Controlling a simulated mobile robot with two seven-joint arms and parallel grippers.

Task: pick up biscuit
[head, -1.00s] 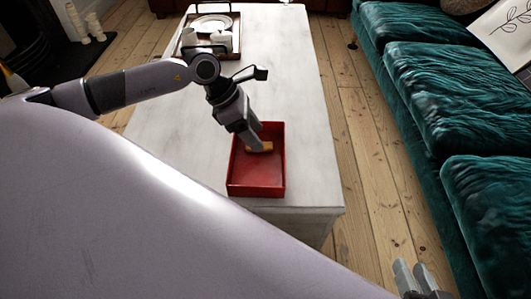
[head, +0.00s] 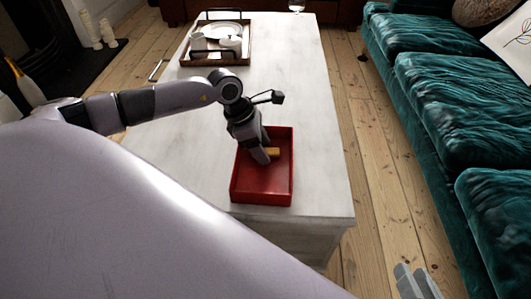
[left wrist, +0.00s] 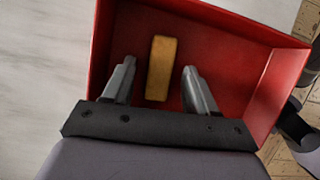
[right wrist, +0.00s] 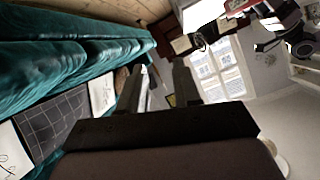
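A golden-brown oblong biscuit (left wrist: 161,68) lies in a red open box (head: 262,187) on the pale table. In the head view the biscuit (head: 273,152) is partly hidden by my left gripper (head: 265,157), which reaches down into the box. In the left wrist view my left gripper (left wrist: 154,88) is open, with one finger on each side of the biscuit and gaps between. The red box (left wrist: 240,37) also fills much of that view. My right gripper (right wrist: 160,80) is open and empty, away from the table; it shows at the lower right of the head view (head: 415,280).
A green sofa (head: 450,90) is on the right, with bare floorboards (head: 375,150) between. The box walls surround my left gripper.

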